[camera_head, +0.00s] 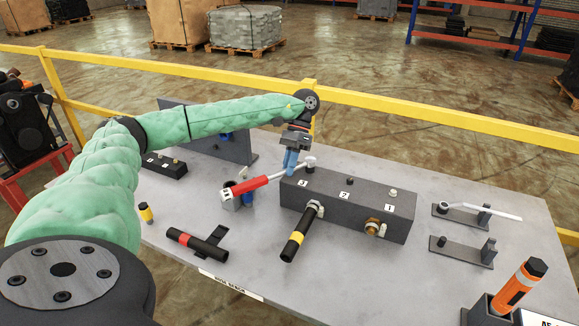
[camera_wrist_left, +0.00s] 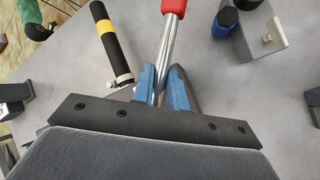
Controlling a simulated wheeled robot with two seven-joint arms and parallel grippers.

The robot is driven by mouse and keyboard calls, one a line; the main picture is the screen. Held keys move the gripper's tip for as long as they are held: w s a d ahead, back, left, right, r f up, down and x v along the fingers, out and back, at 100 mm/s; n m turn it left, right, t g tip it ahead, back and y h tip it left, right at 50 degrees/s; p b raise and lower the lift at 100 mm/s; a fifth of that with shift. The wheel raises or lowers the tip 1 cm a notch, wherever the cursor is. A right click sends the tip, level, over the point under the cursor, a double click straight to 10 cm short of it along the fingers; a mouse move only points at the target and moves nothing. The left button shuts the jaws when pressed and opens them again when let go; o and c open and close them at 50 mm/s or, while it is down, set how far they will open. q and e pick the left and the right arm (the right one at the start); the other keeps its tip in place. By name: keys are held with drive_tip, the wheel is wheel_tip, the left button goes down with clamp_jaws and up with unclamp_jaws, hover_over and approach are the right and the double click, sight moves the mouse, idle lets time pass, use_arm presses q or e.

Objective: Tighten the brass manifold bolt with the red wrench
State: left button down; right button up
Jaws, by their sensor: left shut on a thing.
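The red wrench has a red handle (camera_head: 250,185) and a silver shaft; it also shows in the left wrist view (camera_wrist_left: 168,40). My left gripper (camera_head: 291,160) is shut on the shaft with its blue fingers. The wrench's ring end (camera_head: 310,161) is at the bolt by label 3 on the dark manifold block (camera_head: 330,202); I cannot tell whether it is seated. Two more bolts stand on top, a grey one by label 2 (camera_head: 349,182) and a pale one by label 1 (camera_head: 392,192). A brass fitting (camera_head: 373,227) sits on the block's front. My right gripper is not in view.
A black pipe with a yellow band (camera_head: 295,240) sticks out of the block's front. A red-banded black tube (camera_head: 198,246) lies left. A silver wrench (camera_head: 485,209) rests on a stand at right. An orange tool (camera_head: 520,284) stands front right. A yellow rail (camera_head: 420,110) runs behind.

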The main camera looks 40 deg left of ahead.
use_arm(q)
drive_tip(key=shift+s+d+n, duration=0.1)
drive_tip(key=shift+d+n, duration=0.1)
drive_tip(key=shift+n, duration=0.1)
drive_tip(key=shift+r, duration=0.15)
drive_tip(key=shift+r+p, duration=2.55)
drive_tip(key=shift+r, duration=0.35)
